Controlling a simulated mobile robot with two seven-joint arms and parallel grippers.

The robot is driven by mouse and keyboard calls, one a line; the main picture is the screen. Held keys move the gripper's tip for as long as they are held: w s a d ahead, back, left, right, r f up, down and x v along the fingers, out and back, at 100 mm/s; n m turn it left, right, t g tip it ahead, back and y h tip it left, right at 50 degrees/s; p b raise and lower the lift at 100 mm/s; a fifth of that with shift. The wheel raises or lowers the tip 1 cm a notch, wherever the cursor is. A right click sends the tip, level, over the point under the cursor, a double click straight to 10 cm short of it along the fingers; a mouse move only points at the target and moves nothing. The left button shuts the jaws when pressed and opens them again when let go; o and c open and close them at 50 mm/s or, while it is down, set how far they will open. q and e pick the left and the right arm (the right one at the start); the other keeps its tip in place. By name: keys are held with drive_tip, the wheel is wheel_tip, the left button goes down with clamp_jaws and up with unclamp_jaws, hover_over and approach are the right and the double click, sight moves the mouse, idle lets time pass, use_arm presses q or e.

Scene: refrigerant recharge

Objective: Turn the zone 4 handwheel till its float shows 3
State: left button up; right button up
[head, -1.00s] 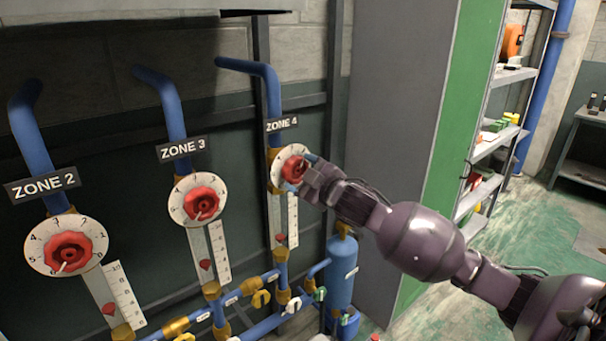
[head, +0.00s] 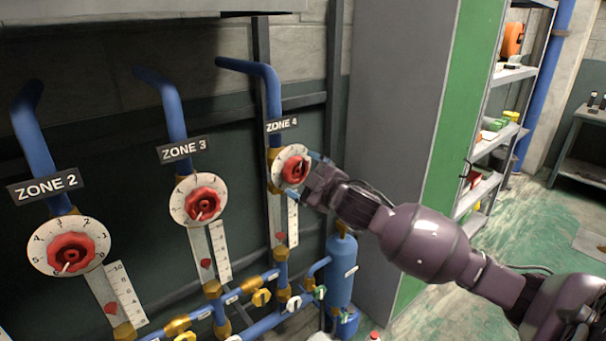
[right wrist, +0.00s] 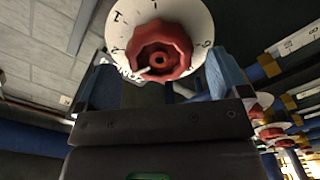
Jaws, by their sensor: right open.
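The red zone 4 handwheel (head: 294,170) sits on a white numbered dial below the "ZONE 4" sign (head: 282,125). A red float (head: 280,237) shows low in its gauge beside a white scale (head: 293,219); the scale marks are too small to read. My right gripper (head: 304,177) is open just in front of the handwheel. In the right wrist view the handwheel (right wrist: 160,54) lies ahead, between the two blue fingers, with a white pointer at its lower left. The fingers appear clear of the wheel. My left gripper is not in view.
The zone 3 handwheel (head: 205,203) and zone 2 handwheel (head: 71,253) stand to the left on similar blue pipes. Below are yellow-handled valves (head: 261,297) and a blue cylinder (head: 341,272). A grey and green cabinet (head: 395,120) stands close to the right.

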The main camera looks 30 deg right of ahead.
drive_tip(key=s+p, duration=0.2)
drive_tip(key=s, duration=0.4)
drive_tip(key=shift+d, duration=0.25)
drive_tip(key=shift+s, duration=0.1)
drive_tip(key=s+a+f+m+g, duration=0.1)
drive_tip(key=s+a+f+m, duration=0.2)
drive_tip(key=f, duration=0.7)
drive_tip(key=s+a+f+m+g, duration=0.2)
drive_tip(key=s+f, duration=0.2)
drive_tip(key=f, duration=0.5)
drive_tip(key=s+a+f+m+g+h+b, duration=0.1)
drive_tip(key=s+a+f+m, duration=0.1)
drive_tip(key=s+f, duration=0.5)
drive_tip(key=s+a+f+m+g, duration=0.2)
drive_tip(key=s+a+f+m, duration=0.1)
drive_tip(key=s+f, duration=0.4)
drive_tip(key=shift+s+a+f+h+b, duration=0.4)
drive_tip(key=shift+s+a, duration=0.05)
drive_tip(key=shift+s, duration=0.15)
